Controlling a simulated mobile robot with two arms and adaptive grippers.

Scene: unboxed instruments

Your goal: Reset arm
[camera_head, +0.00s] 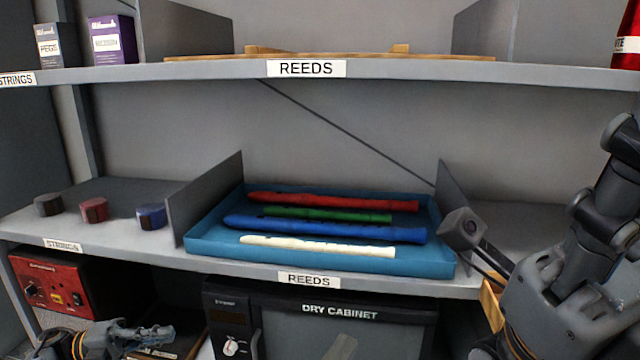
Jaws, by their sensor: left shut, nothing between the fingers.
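My left gripper (165,334) is low at the bottom left, below the shelf edge, its fingers together and empty. A blue tray (210,241) on the middle shelf holds a red recorder (330,201), a green recorder (325,215), a blue recorder (320,230) and a white recorder (317,246), lying side by side. One right finger is in front of the shelf near the tray's right end. Neither gripper holds a recorder.
Upright dividers (205,197) flank the tray. Three small round items, black (48,205), red (94,210) and blue (151,216), sit on the left shelf. A red device (52,285) and a dry cabinet (345,333) stand below. The upper shelf (410,70) holds boxes.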

